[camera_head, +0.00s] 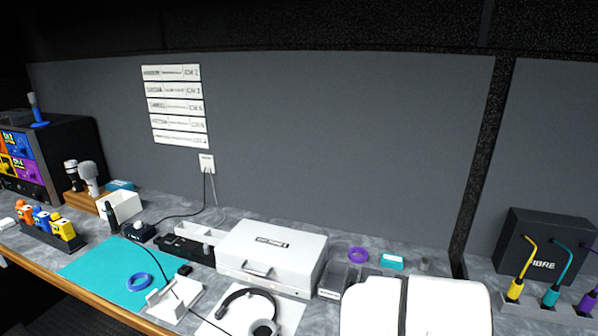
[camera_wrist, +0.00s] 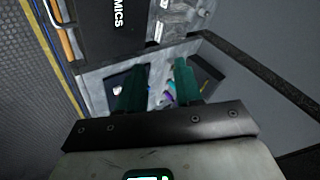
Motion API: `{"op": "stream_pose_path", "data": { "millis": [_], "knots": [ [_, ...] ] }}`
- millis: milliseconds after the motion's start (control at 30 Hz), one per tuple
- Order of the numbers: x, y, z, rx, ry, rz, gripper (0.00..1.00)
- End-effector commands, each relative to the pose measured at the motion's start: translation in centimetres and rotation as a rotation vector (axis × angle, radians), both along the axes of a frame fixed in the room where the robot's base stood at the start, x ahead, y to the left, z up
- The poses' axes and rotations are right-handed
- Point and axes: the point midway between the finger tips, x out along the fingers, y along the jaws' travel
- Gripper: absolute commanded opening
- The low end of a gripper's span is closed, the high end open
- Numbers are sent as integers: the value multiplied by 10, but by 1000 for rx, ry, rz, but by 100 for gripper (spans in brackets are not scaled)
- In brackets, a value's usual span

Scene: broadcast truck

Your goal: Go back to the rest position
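My gripper (camera_wrist: 160,84) shows in the wrist view with its two dark green fingers apart. I see nothing held between them. Beyond the fingertips is a grey marbled surface with small blue and purple items, apart from the fingers as far as I can tell. In the head view the gripper cannot be made out. The rounded white shape at the bottom right of the head view looks like part of my own body and hides part of the counter.
The counter holds a white case (camera_head: 270,256), headphones (camera_head: 247,309), a teal mat (camera_head: 113,267), a purple ring (camera_head: 358,255) and a black box (camera_head: 545,243) with coloured cables at right. A black case marked "MICS" (camera_wrist: 103,25) lies near the gripper in the wrist view.

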Motion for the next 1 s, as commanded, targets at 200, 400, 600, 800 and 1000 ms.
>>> {"op": "stream_pose_path", "data": {
  "millis": [200, 400, 600, 800, 1000],
  "knots": [
    [-20, -61, -43, -297, 146, 371, 35],
    [-65, -82, -105, -464, 322, 759, 35],
    [-120, -74, -160, -507, 425, 1095, 35],
    [-169, -51, -198, -491, 446, 1345, 35],
    [-204, -44, -253, -432, 505, 1439, 35]
  ]
}}
